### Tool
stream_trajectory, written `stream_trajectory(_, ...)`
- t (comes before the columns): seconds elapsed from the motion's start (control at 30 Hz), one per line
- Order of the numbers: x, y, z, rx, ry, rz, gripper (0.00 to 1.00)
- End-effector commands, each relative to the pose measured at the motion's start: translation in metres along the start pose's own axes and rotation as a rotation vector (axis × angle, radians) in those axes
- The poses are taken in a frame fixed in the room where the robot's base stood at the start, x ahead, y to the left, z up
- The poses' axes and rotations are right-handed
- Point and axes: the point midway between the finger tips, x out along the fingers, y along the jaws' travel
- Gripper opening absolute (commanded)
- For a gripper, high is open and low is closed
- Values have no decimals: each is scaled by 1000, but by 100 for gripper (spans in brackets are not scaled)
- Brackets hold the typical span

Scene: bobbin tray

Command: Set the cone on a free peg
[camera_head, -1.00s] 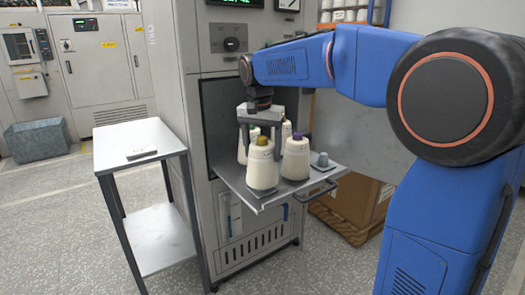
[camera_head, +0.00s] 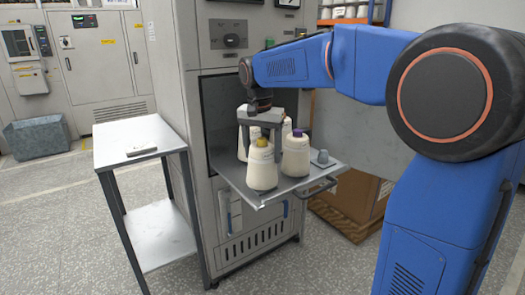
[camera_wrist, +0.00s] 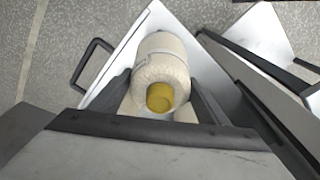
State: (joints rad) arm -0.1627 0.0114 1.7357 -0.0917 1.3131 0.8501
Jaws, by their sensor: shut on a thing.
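The cream cone with a yellow top (camera_head: 262,172) stands upright over the front corner of the pull-out tray (camera_head: 230,182). My gripper (camera_head: 261,140) points down from above, shut on this cone near its top. In the wrist view the cone (camera_wrist: 160,65) lies between my two fingers (camera_wrist: 162,98). Whether its base touches the tray is hard to tell. A short grey peg (camera_head: 322,157) stands bare at the tray's right side. A purple-topped cone (camera_head: 296,158) stands between it and the held cone. More cones behind are partly hidden by my gripper.
A tall grey machine cabinet (camera_head: 176,60) surrounds the tray, with a dark opening above it. The tray has a front handle (camera_head: 318,187). A side table (camera_head: 120,138) at left holds a small flat grey object (camera_head: 142,151). A cardboard box stands below right.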

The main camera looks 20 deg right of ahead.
Motion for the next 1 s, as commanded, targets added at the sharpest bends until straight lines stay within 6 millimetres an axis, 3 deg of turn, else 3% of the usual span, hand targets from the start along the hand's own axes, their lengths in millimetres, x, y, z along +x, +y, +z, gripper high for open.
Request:
stream_trajectory(0.17,3,0,0,0,0,0,20)
stream_trajectory(0.2,3,0,0,0,0,0,76)
stream_trajectory(0.27,3,0,0,0,0,0,91)
stream_trajectory(0.67,-2,0,0,0,0,-1,91)
stream_trajectory(0.77,-13,0,0,0,0,0,91)
stream_trajectory(1.0,-58,0,0,0,2,-2,91)
